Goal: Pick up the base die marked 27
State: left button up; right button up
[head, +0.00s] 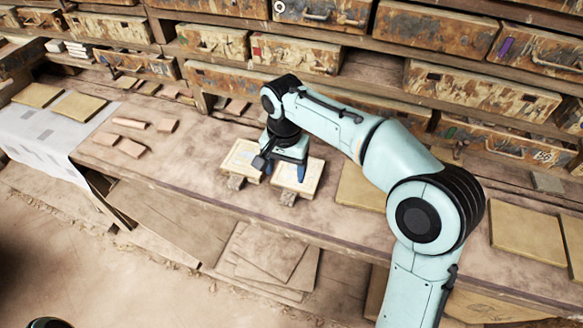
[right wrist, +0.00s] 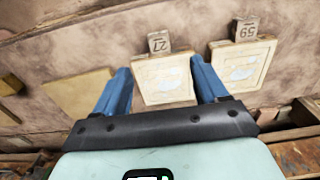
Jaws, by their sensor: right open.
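The base die marked 27 (right wrist: 165,82) is a pale square plate with a small grey tab bearing the number; it lies flat on the bench. In the head view it is the right one of two such plates (head: 307,178), its tab towards the front edge. My right gripper (head: 281,168) is open and empty, pointing down over this die's left side. In the right wrist view the fingers (right wrist: 160,68) appear on either side of the plate; I cannot tell their height above it. The die marked 59 (right wrist: 242,62) lies beside it, to the left in the head view (head: 240,158). My left gripper is not in view.
A yellowish board (head: 358,188) lies right of the dies. Several small clay pieces (head: 133,147) lie to the left, beside a white sheet (head: 40,135). Worn drawers (head: 295,52) line the back. The bench's front edge is just below the tabs.

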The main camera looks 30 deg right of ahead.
send_over(287, 199)
notch_tip(287, 199, down, 6)
jog(key=shift+s+f+b, duration=0.1)
jog(key=shift+f+b, duration=0.1)
jog(key=shift+b, duration=0.25)
jog(key=shift+f, duration=3)
jog(key=c, duration=1.2)
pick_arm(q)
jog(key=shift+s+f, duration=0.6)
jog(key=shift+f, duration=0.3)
pick_arm(e)
jog(key=shift+r, duration=0.1)
grip_shut()
